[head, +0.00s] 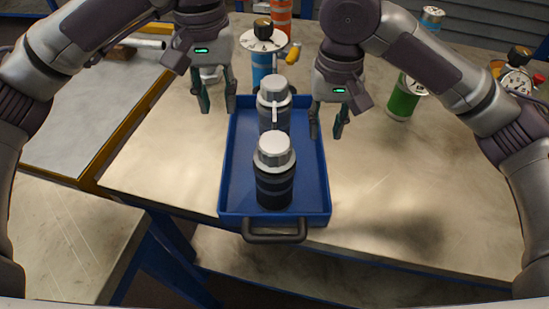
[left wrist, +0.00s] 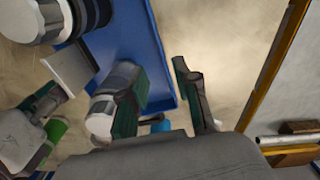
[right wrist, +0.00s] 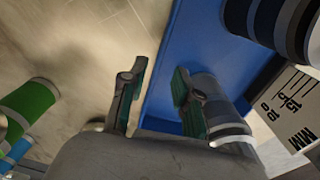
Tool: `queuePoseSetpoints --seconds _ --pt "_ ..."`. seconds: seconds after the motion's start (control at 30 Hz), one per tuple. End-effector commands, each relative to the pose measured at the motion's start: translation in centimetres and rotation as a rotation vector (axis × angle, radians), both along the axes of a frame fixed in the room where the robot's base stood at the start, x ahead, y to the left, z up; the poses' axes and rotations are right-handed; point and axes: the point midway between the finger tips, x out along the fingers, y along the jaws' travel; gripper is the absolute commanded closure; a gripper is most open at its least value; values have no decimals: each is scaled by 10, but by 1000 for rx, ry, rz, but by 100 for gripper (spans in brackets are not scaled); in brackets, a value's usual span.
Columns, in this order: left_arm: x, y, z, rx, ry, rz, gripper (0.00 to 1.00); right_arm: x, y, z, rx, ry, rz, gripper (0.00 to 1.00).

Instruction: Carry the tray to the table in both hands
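The blue tray (head: 238,170) lies on the worktable (head: 410,190), its dark front handle (head: 274,232) at the table's front edge. Two dark vessels with grey lids, a front one (head: 274,185) and a rear one (head: 273,105), stand upright in it. My left gripper (head: 215,104) is open at the tray's left wall. My right gripper (head: 328,131) is open at the right wall. In the left wrist view (left wrist: 165,85) and right wrist view (right wrist: 155,85), a tray edge shows between the open fingers. I cannot tell whether the fingers reach down past the rim.
A blue vessel with a dial (head: 262,62) stands close behind the tray, with an orange one (head: 281,15) beyond. A green vessel (head: 403,98) and a gauge (head: 517,82) are on the right. A yellow-edged grey surface (head: 85,115) is on the left. The table's right front is clear.

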Motion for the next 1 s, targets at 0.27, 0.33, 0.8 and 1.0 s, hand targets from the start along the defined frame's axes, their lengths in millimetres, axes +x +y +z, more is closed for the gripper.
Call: queuePoseSetpoints --seconds 0.27,0.33,0.8,1.0 --pt "0 0 0 0 0 0 69 0 0 46 -1 -1 -1 69" --pt "0 0 0 0 0 0 69 0 0 51 0 -1 -1 69" --pt "0 0 0 0 0 0 69 0 0 54 0 1 0 69" --pt "0 0 0 0 0 -1 69 0 0 54 0 1 0 69"
